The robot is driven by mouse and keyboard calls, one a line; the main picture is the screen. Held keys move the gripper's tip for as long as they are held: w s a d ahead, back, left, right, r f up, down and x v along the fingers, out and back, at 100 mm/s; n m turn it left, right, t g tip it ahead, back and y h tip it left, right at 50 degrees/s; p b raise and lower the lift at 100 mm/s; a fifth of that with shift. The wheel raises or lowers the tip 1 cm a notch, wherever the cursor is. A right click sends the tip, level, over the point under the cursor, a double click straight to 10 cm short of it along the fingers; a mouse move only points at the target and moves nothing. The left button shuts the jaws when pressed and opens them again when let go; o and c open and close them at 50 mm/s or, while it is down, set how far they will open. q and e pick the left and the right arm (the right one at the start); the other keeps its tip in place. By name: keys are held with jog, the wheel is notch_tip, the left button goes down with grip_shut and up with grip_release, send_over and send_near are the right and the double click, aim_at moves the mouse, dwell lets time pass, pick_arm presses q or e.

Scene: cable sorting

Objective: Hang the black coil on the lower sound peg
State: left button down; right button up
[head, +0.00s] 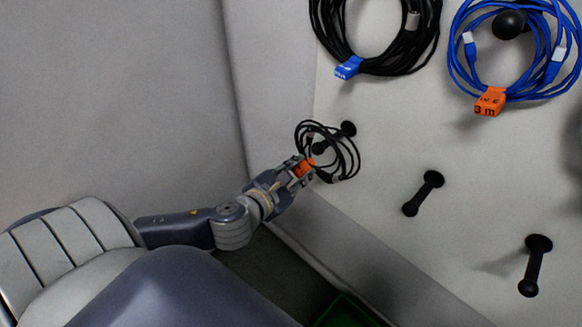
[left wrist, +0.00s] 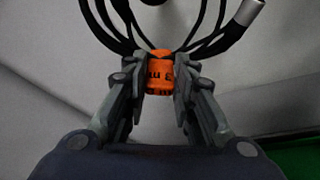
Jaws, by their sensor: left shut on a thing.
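The small black coil (head: 354,160) with an orange tag (head: 303,168) is at the leftmost lower peg (head: 348,129). My left gripper (head: 303,169) is shut on the orange tag at the coil's lower left. The tag also shows between the fingers in the left wrist view (left wrist: 159,74), with the coil's loops (left wrist: 205,38) beyond it. In the head view the peg's knob appears inside the loop; I cannot tell for sure whether the coil is around the peg or in front of it. No peg label is visible. My right gripper is out of view.
A larger black coil (head: 424,45) with a blue tag hangs above, and a blue coil (head: 456,57) with an orange tag hangs at upper right. Two bare pegs (head: 432,180) (head: 538,244) stick out to the right. A green bin (head: 347,312) is below.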

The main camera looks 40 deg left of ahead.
aim_at(311, 163)
pick_arm(q)
jog(key=shift+w+d+f+b, duration=0.15)
jog(key=shift+w+b, duration=0.15)
jog(key=shift+w, duration=0.7)
jog(key=shift+w+d+f+b, duration=0.15)
jog(key=shift+w+b, duration=0.2)
jog(key=shift+w, duration=0.65)
jog(key=shift+w+d+f+b, duration=0.15)
jog(key=shift+w+b, duration=0.15)
jog(key=shift+w, duration=0.7)
jog(key=shift+w+f+b, duration=0.2)
jog(key=shift+f+b, duration=0.25)
jog(key=shift+f, duration=0.65)
jog(key=shift+f, duration=0.1)
jog(key=c, duration=1.2)
grip_release()
jog(key=shift+c, duration=0.2)
jog(key=shift+s, duration=0.1)
jog(key=v, duration=0.7)
jog(key=shift+s, duration=0.15)
